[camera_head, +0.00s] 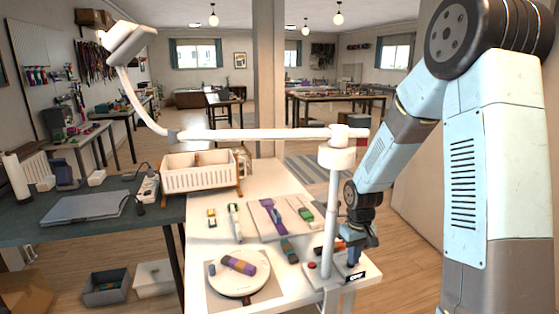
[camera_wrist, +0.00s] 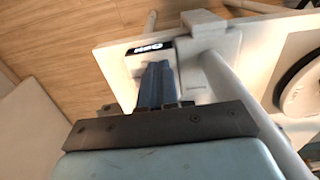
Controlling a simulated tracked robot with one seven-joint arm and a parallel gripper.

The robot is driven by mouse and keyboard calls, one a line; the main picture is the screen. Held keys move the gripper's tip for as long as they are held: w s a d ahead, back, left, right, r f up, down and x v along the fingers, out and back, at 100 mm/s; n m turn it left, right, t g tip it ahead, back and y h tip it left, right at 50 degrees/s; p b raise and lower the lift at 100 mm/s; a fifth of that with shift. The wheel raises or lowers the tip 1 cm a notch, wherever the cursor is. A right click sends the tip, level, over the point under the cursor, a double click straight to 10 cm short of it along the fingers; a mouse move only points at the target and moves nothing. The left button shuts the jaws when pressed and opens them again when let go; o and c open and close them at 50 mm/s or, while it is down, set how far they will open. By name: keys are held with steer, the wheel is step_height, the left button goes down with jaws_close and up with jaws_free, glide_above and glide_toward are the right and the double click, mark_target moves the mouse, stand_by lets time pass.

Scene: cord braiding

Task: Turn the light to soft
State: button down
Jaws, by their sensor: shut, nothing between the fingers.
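A white lamp has a tall post (camera_head: 331,210), a long horizontal arm (camera_head: 255,134) and a head (camera_head: 127,43) at the upper left in the head view. Its base (camera_head: 322,283) sits at the table's near right corner, with a red button (camera_head: 311,265) and a small dark display (camera_head: 355,277). The display also shows in the wrist view (camera_wrist: 148,49), with light characters too small to read surely. My gripper (camera_head: 351,262) is shut and empty, pointing down at the base beside the post. In the wrist view its fingertips (camera_wrist: 158,68) are close to the display; contact cannot be told.
The white table (camera_head: 210,232) carries a round white disk (camera_head: 240,284) with a coloured cord bundle, a board (camera_head: 250,222) with cords, and a white basket (camera_head: 200,177). The lamp post stands close left of my gripper. Floor is open to the right.

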step_height(320, 180, up, 3)
steer(key=shift+w+d+f, duration=0.1)
steer(key=shift+d+f, duration=0.05)
stand_by(0.3)
